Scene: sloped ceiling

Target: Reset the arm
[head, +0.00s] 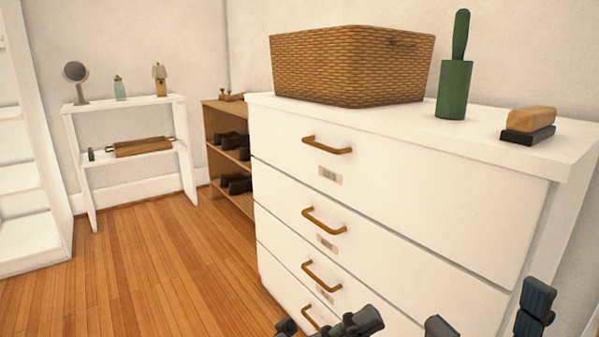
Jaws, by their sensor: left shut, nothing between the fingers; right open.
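My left gripper (350,324) shows at the bottom edge, dark and partly cut off, in front of the lower drawers. It is shut with nothing visible in it. My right gripper (488,314) is at the bottom right, its two dark fingers apart and empty, in front of the right part of the white dresser (400,190). Most of both arms is out of view.
The dresser has brass handles and carries a wicker basket (350,65), a green cylinder with a handle (455,85) and a wooden-backed brush (530,122). A brown shoe shelf (225,150) and white shelf (125,102) stand behind. Wooden floor (150,265) is clear at left.

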